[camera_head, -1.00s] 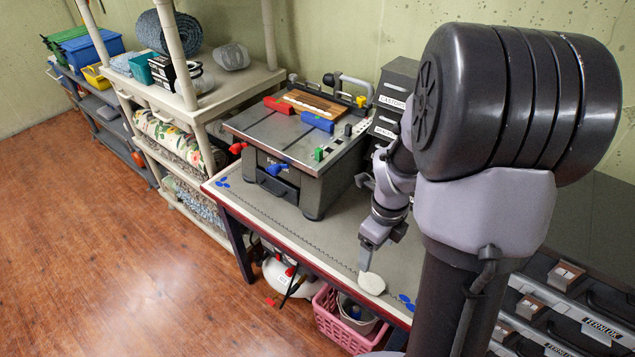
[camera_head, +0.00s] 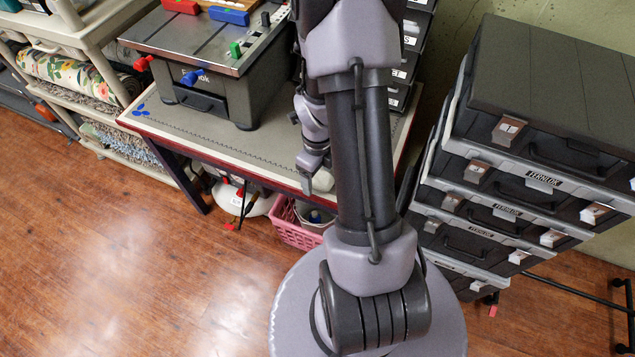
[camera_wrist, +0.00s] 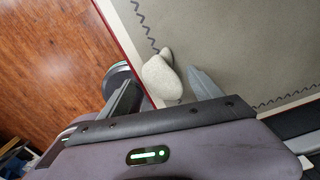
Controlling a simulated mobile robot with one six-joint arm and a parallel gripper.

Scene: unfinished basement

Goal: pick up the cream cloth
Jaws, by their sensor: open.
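The cream cloth (camera_wrist: 160,78) is a small crumpled lump on the grey table top (camera_wrist: 215,38), close to the table's red-edged border. In the wrist view it lies between the two fingers of my gripper (camera_wrist: 163,92), nearer the right finger. My gripper is open, and nothing is clamped in it. In the head view my gripper (camera_head: 309,184) points down at the front edge of the table, and the cloth (camera_head: 323,181) shows as a pale patch beside it, partly hidden by my arm.
A grey bench machine (camera_head: 215,90) stands on the table to the left. Stacked dark tool cases (camera_head: 540,140) stand to the right. A pink basket (camera_head: 290,222) and a white container (camera_head: 236,197) sit beneath the table. The wooden floor at left is clear.

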